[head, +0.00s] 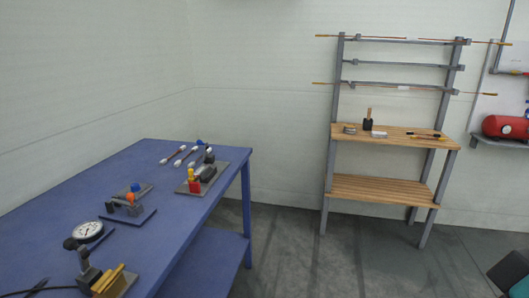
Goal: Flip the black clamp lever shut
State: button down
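On the blue table (120,185), at its near end, a small fixture carries a lever with a black ball knob (70,243). The lever rises from a dark grey block (88,277) and leans up and to the left. Yellow bars (109,278) lie beside the block on the same fixture. A second fixture (207,184) farther back has a red and yellow post and dark upright parts. I cannot tell for certain which of the two bears the black clamp lever.
Open floor (300,250) separates the table from a wooden-shelved rack (385,188).

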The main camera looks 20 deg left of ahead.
aim_at(71, 244)
jog(key=u, duration=0.9)
jog(key=i, duration=0.9)
jog(key=u, duration=1.3)
jog(key=i, duration=0.35)
jog(key=u, duration=0.15)
